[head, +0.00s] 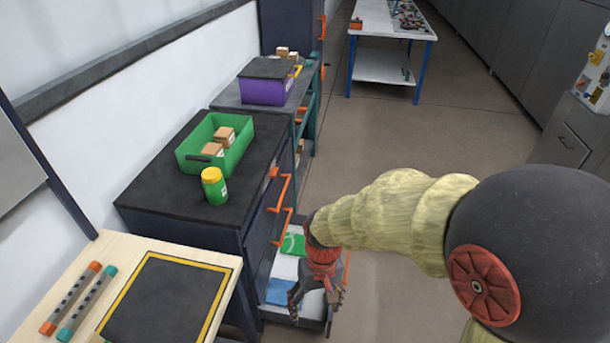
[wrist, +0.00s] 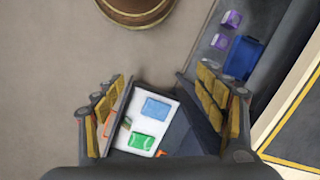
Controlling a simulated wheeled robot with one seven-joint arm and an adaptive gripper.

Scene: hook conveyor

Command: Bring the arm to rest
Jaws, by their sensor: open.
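My arm reaches in from the right in the head view, in a pale yellow sleeve with a dark round joint. My gripper (head: 315,297) hangs at its end, pointing down, over an open drawer (head: 314,322) of the dark cabinet. In the wrist view my gripper (wrist: 165,105) has its fingers wide apart with nothing between them. Below it the drawer holds a blue item (wrist: 156,108) and a green item (wrist: 142,141) on a white bottom. The same blue item (head: 280,291) and green item (head: 293,244) show in the head view, partly behind my gripper.
On the dark cabinet top stand a green bin (head: 190,163) with small boxes and a yellow-lidded jar (head: 215,187). A purple box (head: 262,90) stands farther back. A wooden table (head: 150,249) with a black mat is at front left. The floor (head: 385,160) in the middle is clear.

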